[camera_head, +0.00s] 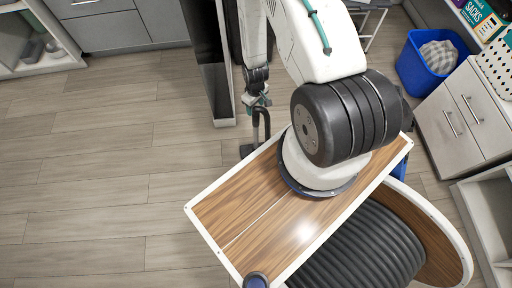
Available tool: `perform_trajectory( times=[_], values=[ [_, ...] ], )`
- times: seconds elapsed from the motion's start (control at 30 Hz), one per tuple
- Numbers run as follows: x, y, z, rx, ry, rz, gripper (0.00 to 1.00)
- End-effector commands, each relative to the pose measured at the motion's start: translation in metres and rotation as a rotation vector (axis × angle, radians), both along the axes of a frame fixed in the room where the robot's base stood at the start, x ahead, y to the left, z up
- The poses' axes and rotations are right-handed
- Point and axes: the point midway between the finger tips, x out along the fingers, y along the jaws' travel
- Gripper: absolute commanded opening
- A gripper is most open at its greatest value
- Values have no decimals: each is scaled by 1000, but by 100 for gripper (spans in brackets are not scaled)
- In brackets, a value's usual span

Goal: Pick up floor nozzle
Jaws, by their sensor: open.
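My gripper (261,128) hangs from my arm near the top middle, just beyond the far edge of my wooden deck. Its dark fingers point down and stand apart, with nothing seen between them. I cannot identify the floor nozzle with certainty. A small dark shape (246,150) shows just below the gripper at the deck edge, mostly hidden, and I cannot tell whether it is the nozzle or part of the gripper. Grey objects (34,50) lie in the white shelf at the far upper left, too small to name surely.
A tall dark panel-like unit (208,65) stands just left of my gripper. Grey drawers (125,28) line the back wall. A blue bin (422,68) with a pale cloth and a white drawer cabinet (465,115) are at right. The wooden floor at left is clear.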

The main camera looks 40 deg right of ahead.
Motion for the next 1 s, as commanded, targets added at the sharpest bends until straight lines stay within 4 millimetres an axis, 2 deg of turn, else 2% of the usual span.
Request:
perform_trajectory(
  times=[0.6, 0.87, 0.9, 1.0],
  values=[
    [1, -4, -76, 1, 2, 1, 57],
    [2, -4, -79, 0, 0, 1, 57],
    [2, -4, -79, 0, 0, 1, 55],
    [2, -4, -79, 0, 0, 1, 27]
  ],
)
